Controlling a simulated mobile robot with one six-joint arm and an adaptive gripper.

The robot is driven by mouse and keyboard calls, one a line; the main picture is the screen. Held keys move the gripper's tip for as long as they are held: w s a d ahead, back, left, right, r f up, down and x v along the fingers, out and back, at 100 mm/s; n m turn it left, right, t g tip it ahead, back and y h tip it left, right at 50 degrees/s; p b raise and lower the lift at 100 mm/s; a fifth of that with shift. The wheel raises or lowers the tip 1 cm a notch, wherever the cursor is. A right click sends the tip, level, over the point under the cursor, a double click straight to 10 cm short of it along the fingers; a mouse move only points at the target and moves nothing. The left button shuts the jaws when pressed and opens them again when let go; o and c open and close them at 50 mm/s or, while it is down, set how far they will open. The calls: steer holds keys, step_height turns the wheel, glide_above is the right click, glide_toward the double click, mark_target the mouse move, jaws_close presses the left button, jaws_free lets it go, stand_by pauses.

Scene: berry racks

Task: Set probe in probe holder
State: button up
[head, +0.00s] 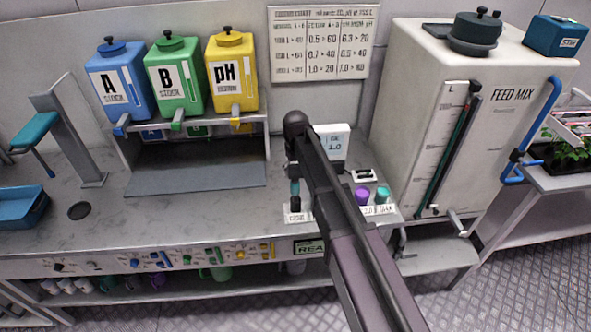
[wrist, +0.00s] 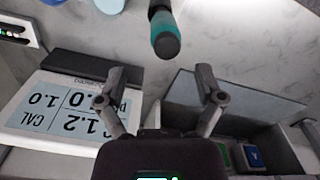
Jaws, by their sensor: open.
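The probe (wrist: 166,38), a teal and black rod-shaped piece, shows at the top middle of the wrist view, pointing toward me. In the head view a teal and black piece (head: 295,188), which looks like the probe, stands beside my arm above a small white label. My gripper (wrist: 160,78) is open and empty, its two fingers spread wide, with the probe beyond the fingertips and apart from them. In the head view my arm hides most of the gripper. I cannot clearly make out the probe holder.
The white meter (head: 333,145) stands behind my arm; its display (wrist: 70,108) is upside down in the wrist view. Blue, green and yellow tanks (head: 230,70) stand at back; the grey mat (head: 195,178) is empty.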

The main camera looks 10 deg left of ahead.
steer(key=shift+r+p, duration=0.3)
steer(key=shift+r, duration=0.35)
steer(key=w+d+r+p, duration=0.1)
steer(key=w+d, duration=0.1)
steer(key=d, duration=0.6)
steer(key=shift+w+r, duration=0.2)
steer(key=shift+w, duration=0.1)
steer(key=s+d+f+m+b, duration=0.3)
steer(key=s+d+m, duration=0.1)
steer(key=s+d, duration=0.6)
steer(key=s+d+f+m+b, duration=0.3)
steer(key=s+d+f+b, duration=0.1)
steer(key=s+d, duration=0.7)
steer(key=d, duration=0.3)
steer(key=shift+d+f+m, duration=0.15)
steer(key=shift+f+m, duration=0.15)
steer(key=shift+m, duration=0.1)
